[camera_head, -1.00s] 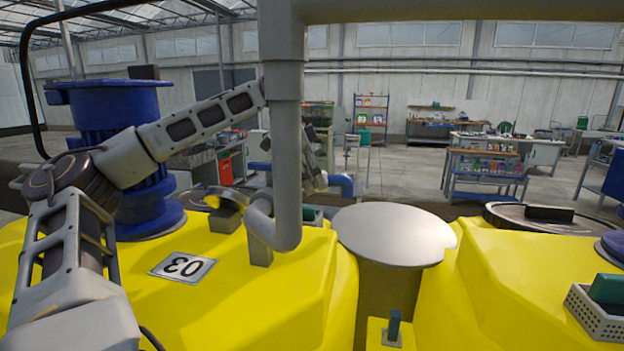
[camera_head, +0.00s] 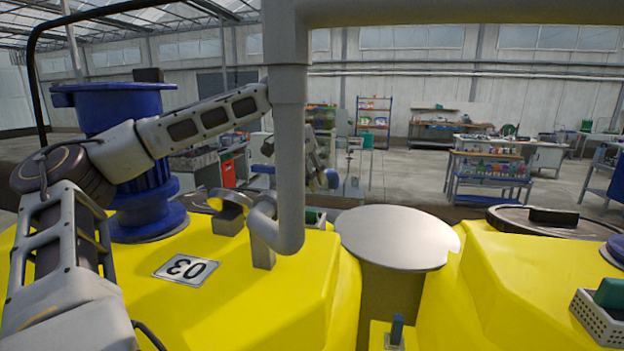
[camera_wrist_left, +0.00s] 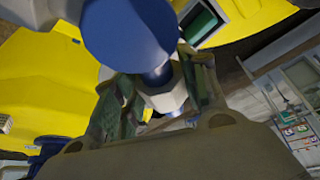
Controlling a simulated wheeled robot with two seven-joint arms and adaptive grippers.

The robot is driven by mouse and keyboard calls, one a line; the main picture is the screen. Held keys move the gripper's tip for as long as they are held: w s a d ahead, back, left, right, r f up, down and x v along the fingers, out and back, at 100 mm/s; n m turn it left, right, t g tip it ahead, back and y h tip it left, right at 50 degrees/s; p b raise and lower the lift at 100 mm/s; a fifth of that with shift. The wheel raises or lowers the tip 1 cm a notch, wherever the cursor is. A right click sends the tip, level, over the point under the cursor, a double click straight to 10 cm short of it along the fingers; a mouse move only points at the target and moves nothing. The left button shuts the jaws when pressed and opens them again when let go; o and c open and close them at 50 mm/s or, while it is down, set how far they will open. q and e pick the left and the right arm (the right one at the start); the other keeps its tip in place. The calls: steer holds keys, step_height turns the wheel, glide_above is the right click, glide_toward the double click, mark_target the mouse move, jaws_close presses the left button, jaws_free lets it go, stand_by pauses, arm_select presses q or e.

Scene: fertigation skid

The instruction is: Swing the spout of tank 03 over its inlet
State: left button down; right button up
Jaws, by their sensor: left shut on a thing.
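The tank marked 03 is the yellow one at left (camera_head: 240,295), with its number plate (camera_head: 186,269) upside down. My left arm crosses above it and passes behind a grey vertical pipe (camera_head: 290,150). My left gripper (camera_head: 318,168) is partly hidden there. A blue part (camera_head: 332,178) shows at its fingers. In the left wrist view, a blue round-ended piece (camera_wrist_left: 130,35) with a short stem and a pale collar sits between the fingers, which are shut on it. Which part is the spout, and where its inlet lies, I cannot tell. My right gripper is not in view.
A blue flanged column (camera_head: 125,120) stands behind my arm. A round grey top (camera_head: 395,237) lies between the two yellow tanks. A white basket (camera_head: 598,318) is at right. Shelves and benches are far back.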

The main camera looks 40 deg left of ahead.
arm_select(q)
steer(key=a+n, duration=0.1)
steer(key=n+y, duration=0.1)
steer(key=n, duration=0.1)
steer(key=shift+a, duration=0.35)
steer(key=shift+s+a+r+n+y, duration=0.1)
steer(key=shift+a+n+y, duration=0.2)
steer(key=shift+n, duration=0.4)
steer(key=shift+s+a+f+n+y, duration=0.15)
steer(key=shift+a+n+y, duration=0.2)
steer(key=shift+n, duration=0.35)
steer(key=shift+s+a+r+n+y, duration=0.15)
steer(key=shift+a+n+y, duration=0.15)
steer(key=shift+n, duration=0.4)
steer(key=c, duration=0.8)
jaws_free()
steer(key=shift+w+v, duration=0.2)
steer(key=shift+v, duration=5.75)
steer(key=shift+a, duration=0.1)
steer(key=shift+g, duration=0.3)
